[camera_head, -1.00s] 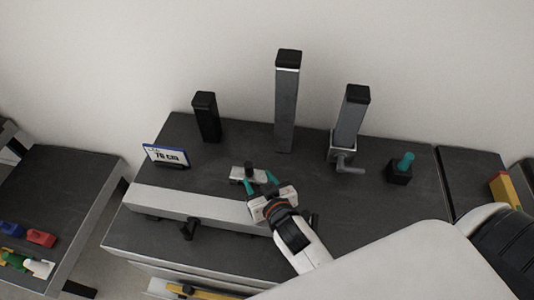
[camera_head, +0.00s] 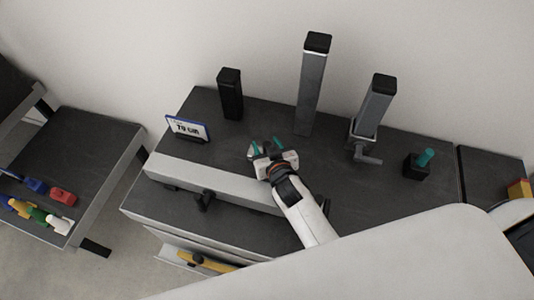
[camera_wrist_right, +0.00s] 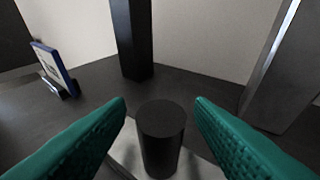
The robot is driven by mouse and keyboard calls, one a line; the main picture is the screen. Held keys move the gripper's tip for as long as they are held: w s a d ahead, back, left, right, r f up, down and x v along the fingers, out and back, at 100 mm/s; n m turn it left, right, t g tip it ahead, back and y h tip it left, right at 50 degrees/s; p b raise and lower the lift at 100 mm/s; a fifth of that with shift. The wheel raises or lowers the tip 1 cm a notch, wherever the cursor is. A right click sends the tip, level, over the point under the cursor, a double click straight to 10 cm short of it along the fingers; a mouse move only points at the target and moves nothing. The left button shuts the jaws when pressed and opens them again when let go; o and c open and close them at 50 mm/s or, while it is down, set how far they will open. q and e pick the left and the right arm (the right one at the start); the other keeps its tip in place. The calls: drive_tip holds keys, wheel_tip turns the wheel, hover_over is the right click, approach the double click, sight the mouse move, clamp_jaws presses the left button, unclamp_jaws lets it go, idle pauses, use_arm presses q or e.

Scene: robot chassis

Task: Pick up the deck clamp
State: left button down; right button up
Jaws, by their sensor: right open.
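The deck clamp appears to be the small light-grey block (camera_head: 251,154) with a round black knob, lying on the dark bench top behind the long grey rail. In the head view my right gripper (camera_head: 266,147) covers most of it. In the right wrist view the black knob (camera_wrist_right: 162,138) stands upright between the two green fingers of my right gripper (camera_wrist_right: 161,108), with gaps visible on both sides. The fingers are open and hold nothing. Part of the light-grey base shows below the knob. My left gripper is out of view.
Three upright posts stand behind: a short black one (camera_head: 230,94), a tall grey one (camera_head: 312,85) and a grey one with a handled collar (camera_head: 373,108). A "70 cm" sign (camera_head: 188,129) stands left. A teal-topped black block (camera_head: 417,164) stands right.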

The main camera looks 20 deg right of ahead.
clamp_jaws()
drive_tip(key=shift+r, duration=0.1)
